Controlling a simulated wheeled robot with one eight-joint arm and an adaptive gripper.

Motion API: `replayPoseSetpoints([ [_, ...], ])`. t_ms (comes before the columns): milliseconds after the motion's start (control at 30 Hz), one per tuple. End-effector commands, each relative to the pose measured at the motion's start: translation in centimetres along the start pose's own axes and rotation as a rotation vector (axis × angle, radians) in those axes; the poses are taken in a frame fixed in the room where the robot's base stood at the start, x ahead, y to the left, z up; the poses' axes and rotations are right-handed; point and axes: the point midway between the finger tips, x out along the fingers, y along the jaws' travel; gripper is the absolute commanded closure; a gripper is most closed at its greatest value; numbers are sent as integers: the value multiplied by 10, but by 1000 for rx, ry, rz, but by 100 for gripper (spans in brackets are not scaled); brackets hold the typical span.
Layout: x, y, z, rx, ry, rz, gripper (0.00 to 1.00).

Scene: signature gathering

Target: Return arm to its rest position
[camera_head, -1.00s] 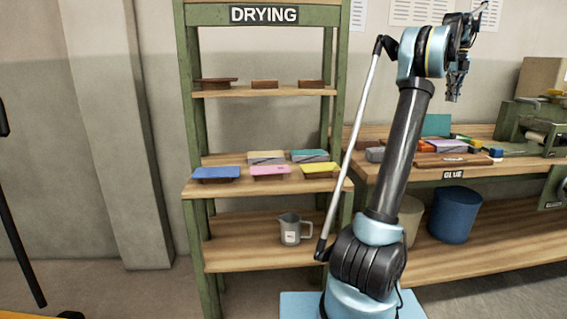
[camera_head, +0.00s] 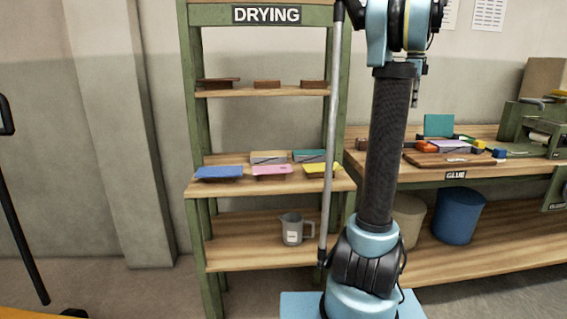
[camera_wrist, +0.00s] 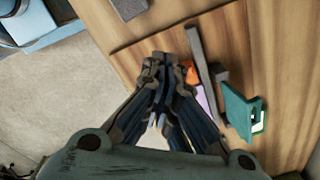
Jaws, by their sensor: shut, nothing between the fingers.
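The gripper touches nothing that I can see.
The drying shelf (camera_head: 205,247) holds several coloured pieces and a grey jug (camera_head: 292,229). The glue bench (camera_head: 420,181) holds a wooden board (camera_head: 447,160), small blocks and a green machine (camera_head: 535,125). A blue bin (camera_head: 459,217) stands under it.

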Motion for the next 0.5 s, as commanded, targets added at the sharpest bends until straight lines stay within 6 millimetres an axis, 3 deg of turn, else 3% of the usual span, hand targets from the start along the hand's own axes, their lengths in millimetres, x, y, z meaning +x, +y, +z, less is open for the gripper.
replayPoseSetpoints([
  [33,4,18,11,-71,-1,-6,100],
  [200,23,69,40,-315,-5,-25,100],
  [500,68,164,74,-744,-4,-60,100],
])
